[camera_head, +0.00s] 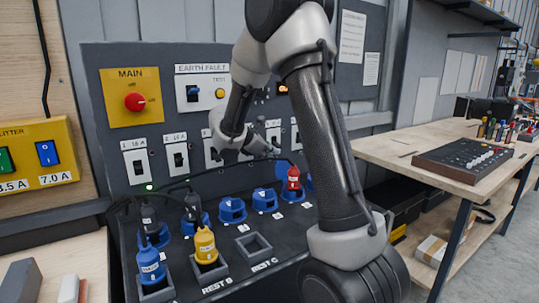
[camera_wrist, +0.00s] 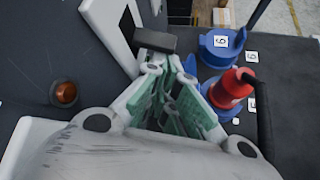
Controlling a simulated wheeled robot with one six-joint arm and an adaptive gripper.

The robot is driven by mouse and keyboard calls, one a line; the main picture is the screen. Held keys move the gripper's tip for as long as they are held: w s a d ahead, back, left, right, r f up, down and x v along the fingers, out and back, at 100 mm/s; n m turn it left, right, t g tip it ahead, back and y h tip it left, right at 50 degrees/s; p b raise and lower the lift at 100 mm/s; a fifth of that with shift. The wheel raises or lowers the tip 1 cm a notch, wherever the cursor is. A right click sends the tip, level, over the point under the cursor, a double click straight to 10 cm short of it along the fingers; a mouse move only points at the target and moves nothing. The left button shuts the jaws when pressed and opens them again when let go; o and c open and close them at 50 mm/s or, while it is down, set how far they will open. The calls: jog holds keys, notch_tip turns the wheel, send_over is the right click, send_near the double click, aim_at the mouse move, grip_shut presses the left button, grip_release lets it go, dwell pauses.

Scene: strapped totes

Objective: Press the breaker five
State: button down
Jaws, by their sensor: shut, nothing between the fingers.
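A row of breakers in white plates runs along the grey panel, starting with breaker 1 (camera_head: 135,164) and breaker 2 (camera_head: 176,158). Further right the plates are partly hidden by my arm, so I cannot read which one is breaker five. My gripper (camera_head: 270,150) is at the right part of this row, close to the panel. In the wrist view my gripper (camera_wrist: 168,72) is shut and empty, with green inner pads. Just beyond its tips is a dark block (camera_wrist: 155,40) beside a white breaker plate (camera_wrist: 108,30); I cannot tell whether they touch.
A red plug (camera_head: 293,178) stands in a blue socket below the row; the plug also shows beside my gripper (camera_wrist: 232,88). Blue, yellow and dark plugs with cables stand at left. An orange lamp (camera_wrist: 65,93) is on the panel. A wooden bench (camera_head: 400,150) is at right.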

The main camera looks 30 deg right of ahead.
jog(key=shift+s+r, duration=0.1)
jog(key=shift+r, duration=0.1)
jog(key=shift+s+r+n+g, duration=0.15)
jog(key=shift+r+n+g, duration=0.1)
jog(key=shift+n+g, duration=0.15)
jog(key=shift+r, duration=0.95)
